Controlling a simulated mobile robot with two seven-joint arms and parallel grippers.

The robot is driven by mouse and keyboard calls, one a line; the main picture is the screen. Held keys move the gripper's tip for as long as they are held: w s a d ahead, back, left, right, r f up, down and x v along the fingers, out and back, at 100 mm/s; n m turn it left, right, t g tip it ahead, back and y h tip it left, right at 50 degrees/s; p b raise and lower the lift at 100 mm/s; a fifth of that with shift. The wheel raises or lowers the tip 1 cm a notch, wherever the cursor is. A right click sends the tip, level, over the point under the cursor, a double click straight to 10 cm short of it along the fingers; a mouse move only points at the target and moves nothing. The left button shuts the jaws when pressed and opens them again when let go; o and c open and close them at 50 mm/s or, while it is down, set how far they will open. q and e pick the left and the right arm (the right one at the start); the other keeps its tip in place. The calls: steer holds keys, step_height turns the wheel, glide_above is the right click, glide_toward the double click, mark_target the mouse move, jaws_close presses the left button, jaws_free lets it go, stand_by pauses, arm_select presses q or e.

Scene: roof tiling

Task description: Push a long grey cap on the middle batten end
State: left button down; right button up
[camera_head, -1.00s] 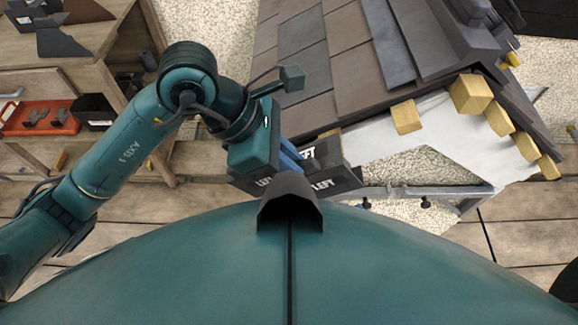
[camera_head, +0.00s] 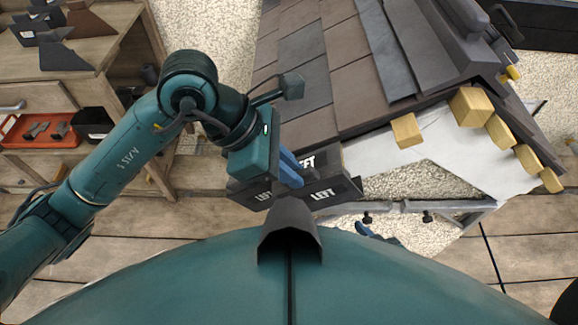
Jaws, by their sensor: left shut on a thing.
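My left gripper (camera_head: 298,182), with dark fingers marked LEFT, is at the lower left edge of the roof. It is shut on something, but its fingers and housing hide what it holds. I cannot make out a long grey cap in the jaws. A pale wooden batten end (camera_head: 407,131) shows to the right of the gripper under the tile edge. A larger wooden end (camera_head: 469,107) and several more stick out along the right slope. Any batten end behind the gripper is hidden. My right gripper is not in view.
Brown and grey roof tiles (camera_head: 357,83) lie behind the gripper. A white board (camera_head: 445,150) sits under the tile edge. A wooden workbench (camera_head: 112,22) at the left carries dark angled pieces (camera_head: 65,55); an orange tray (camera_head: 36,131) is below. A metal rail (camera_head: 455,206) runs in front.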

arm_select(q)
steer(key=shift+w+b, duration=0.65)
steer(key=shift+w, duration=0.4)
stand_by(0.6)
steer(key=shift+w, duration=0.3)
steer(key=shift+w+b, duration=0.5)
steer(key=shift+b, duration=0.05)
stand_by(0.9)
steer(key=c, duration=1.4)
jaws_free()
steer(key=shift+o, duration=0.2)
steer(key=p+v, duration=0.2)
steer(key=v, duration=0.4)
steer(key=shift+p, duration=0.3)
